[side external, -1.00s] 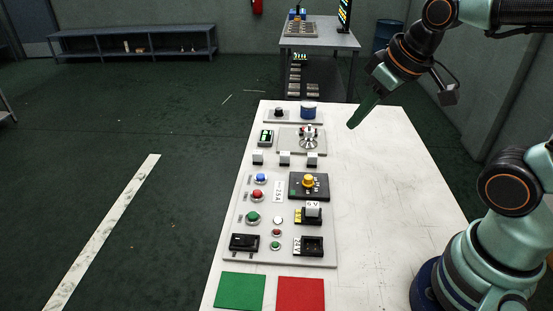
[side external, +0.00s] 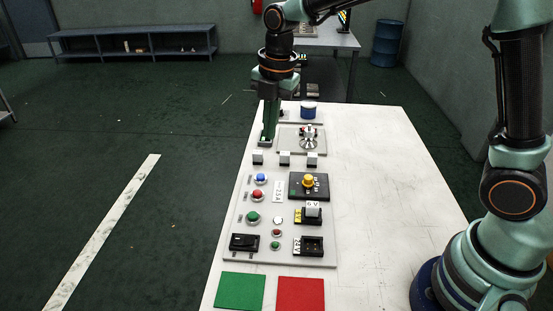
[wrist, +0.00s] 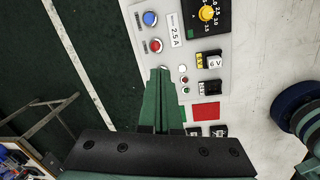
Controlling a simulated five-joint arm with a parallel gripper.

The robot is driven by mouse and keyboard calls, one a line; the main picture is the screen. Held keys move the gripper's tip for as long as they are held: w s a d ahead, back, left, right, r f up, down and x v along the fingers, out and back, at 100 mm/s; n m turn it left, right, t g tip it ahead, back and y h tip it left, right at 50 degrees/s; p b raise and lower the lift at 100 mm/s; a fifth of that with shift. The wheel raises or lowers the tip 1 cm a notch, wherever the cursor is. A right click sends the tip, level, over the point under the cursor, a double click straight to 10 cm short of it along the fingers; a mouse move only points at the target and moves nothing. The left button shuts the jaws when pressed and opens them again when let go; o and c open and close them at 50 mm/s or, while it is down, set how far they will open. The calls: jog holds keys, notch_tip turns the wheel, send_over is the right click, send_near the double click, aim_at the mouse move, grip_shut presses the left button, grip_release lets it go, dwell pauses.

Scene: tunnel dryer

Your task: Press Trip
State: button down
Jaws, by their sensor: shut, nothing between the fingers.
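The grey control panel (side external: 265,206) lies on the white table. Its left column has a blue button (side external: 261,179), a red button (side external: 257,195) and a green button (side external: 252,217). Small tags stand beside them, but I cannot read which one says Trip. My gripper (side external: 266,144) is shut and empty, pointing down at the far end of the panel, above the white blocks, and it hides the small display there. In the wrist view, the blue button (wrist: 149,18) and red button (wrist: 155,45) show just beyond the fingertips (wrist: 160,70); the fingers hide the green button.
A yellow knob (side external: 308,181) on a black plate, a 6 V block (side external: 312,212) and a black rocker switch (side external: 244,242) share the panel. Green (side external: 240,291) and red (side external: 301,293) mats lie at the near end. The table's right side (side external: 385,200) is bare.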

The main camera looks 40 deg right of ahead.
aim_at(257, 193)
jog(key=f+n, duration=0.1)
jog(key=w+a+f+n, duration=0.1)
jog(key=a+f+n, duration=0.1)
jog(key=shift+w+n+g, duration=0.3)
jog(key=shift+w, duration=0.1)
jog(key=shift+d, duration=0.1)
jog(key=f, duration=0.9)
jog(key=w+f, duration=0.1)
jog(key=f, duration=0.3)
jog(key=shift+f, duration=0.4)
